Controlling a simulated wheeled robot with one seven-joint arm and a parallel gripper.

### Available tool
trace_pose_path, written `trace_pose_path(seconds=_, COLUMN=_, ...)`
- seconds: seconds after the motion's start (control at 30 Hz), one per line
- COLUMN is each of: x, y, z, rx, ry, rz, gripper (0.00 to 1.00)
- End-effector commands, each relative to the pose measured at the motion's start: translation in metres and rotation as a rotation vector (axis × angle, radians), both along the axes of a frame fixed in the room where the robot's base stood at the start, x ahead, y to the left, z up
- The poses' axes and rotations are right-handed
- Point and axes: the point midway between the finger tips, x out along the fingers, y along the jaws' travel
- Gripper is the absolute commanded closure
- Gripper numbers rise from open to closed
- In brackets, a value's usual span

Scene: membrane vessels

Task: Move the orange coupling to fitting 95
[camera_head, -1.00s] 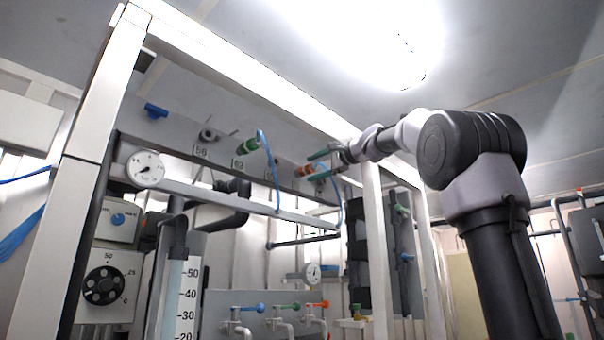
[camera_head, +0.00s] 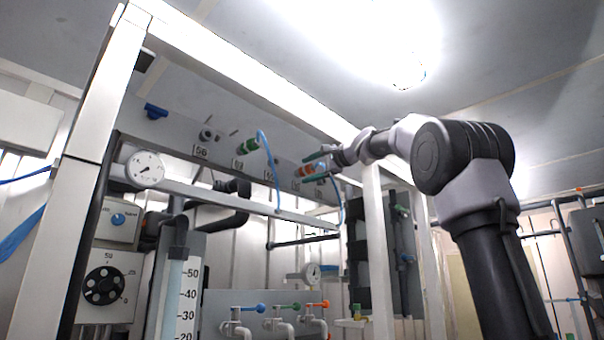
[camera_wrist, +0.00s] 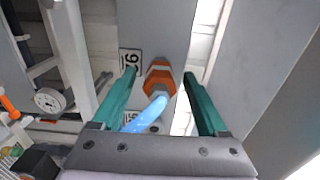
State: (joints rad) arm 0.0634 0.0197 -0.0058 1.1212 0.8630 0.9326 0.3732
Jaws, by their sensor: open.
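The orange coupling (camera_head: 302,172) is on the upper grey panel, with a blue hose (camera_wrist: 148,114) at its near end. My gripper (camera_head: 311,168) is open, with one green finger on each side of the coupling; gaps show on both sides in the wrist view (camera_wrist: 159,76). A number plate (camera_wrist: 131,62) lies beside the coupling, turned sideways; its digits may read 92. I cannot make out a plate reading 95.
A green coupling (camera_head: 248,146) with a blue hose sits further left on the panel. A bare fitting (camera_head: 208,134) is above plate 58 (camera_head: 200,152). A white rail (camera_head: 230,204) and a gauge (camera_head: 145,168) lie below; a frame post (camera_head: 378,250) stands close to my arm.

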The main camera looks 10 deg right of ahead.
Motion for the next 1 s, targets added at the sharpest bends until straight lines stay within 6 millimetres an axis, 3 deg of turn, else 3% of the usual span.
trace_pose_path(seconds=0.33, x=0.0000, y=0.0000, z=-0.0001, rx=0.000, ry=0.000, rz=0.000, gripper=0.24)
trace_pose_path(seconds=0.37, x=0.0000, y=0.0000, z=-0.0001, rx=0.000, ry=0.000, rz=0.000, gripper=0.28)
trace_pose_path(seconds=0.5, x=0.0000, y=0.0000, z=-0.0001, rx=0.000, ry=0.000, rz=0.000, gripper=0.81)
trace_pose_path(seconds=0.57, x=0.0000, y=0.0000, z=-0.0001, rx=0.000, ry=0.000, rz=0.000, gripper=1.00)
trace_pose_path(seconds=1.0, x=-0.0072, y=-0.0057, z=0.0002, rx=-0.001, ry=0.001, rz=-0.001, gripper=1.00)
